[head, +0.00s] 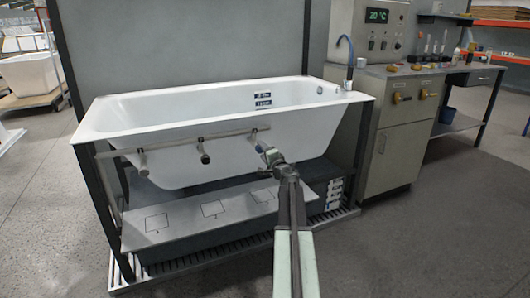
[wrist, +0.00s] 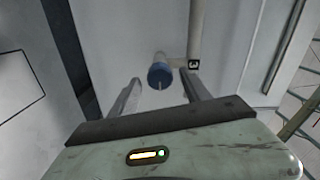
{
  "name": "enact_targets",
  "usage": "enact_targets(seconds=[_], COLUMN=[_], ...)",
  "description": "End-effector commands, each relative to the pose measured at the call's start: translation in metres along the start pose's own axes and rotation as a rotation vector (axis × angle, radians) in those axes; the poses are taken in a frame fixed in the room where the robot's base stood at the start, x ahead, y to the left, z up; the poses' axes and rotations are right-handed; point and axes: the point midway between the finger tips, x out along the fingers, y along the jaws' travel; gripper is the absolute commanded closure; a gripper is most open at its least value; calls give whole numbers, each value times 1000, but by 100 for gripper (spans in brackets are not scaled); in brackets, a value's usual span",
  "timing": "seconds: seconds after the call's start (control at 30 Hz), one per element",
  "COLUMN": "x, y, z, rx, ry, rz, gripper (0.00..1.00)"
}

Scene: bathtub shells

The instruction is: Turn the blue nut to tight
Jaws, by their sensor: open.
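The blue nut (wrist: 160,73) sits on a pale fitting and shows between and just beyond my fingertips in the wrist view. A small part of the nut (head: 261,147) shows in the head view, at the right end of the rail under the tub, partly hidden by my gripper. My gripper (wrist: 160,80) is open, with one finger on each side of the nut and gaps visible. In the head view my gripper (head: 268,155) is right at the nut. Whether the fingertips reach alongside the nut is unclear.
A tag marked 3 (wrist: 193,64) is beside the nut, by a pale bar (wrist: 195,30). Other fittings (head: 205,152) hang along the rail to the left. The white tub (head: 220,135) is behind, with a grey shelf (head: 180,215) below. A cabinet (head: 395,150) stands right.

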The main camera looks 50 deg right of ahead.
Motion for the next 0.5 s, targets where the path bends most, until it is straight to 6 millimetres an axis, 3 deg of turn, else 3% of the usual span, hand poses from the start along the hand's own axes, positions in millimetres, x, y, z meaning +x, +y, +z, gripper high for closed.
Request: enact_targets(seconds=[0.17,0.4,0.5], x=[-23,-71,-80], y=[0,0,1], z=[1,-1,-2], rx=[0,0,0], ry=[1,4,3], rz=[0,1,1], gripper=[45,45,45])
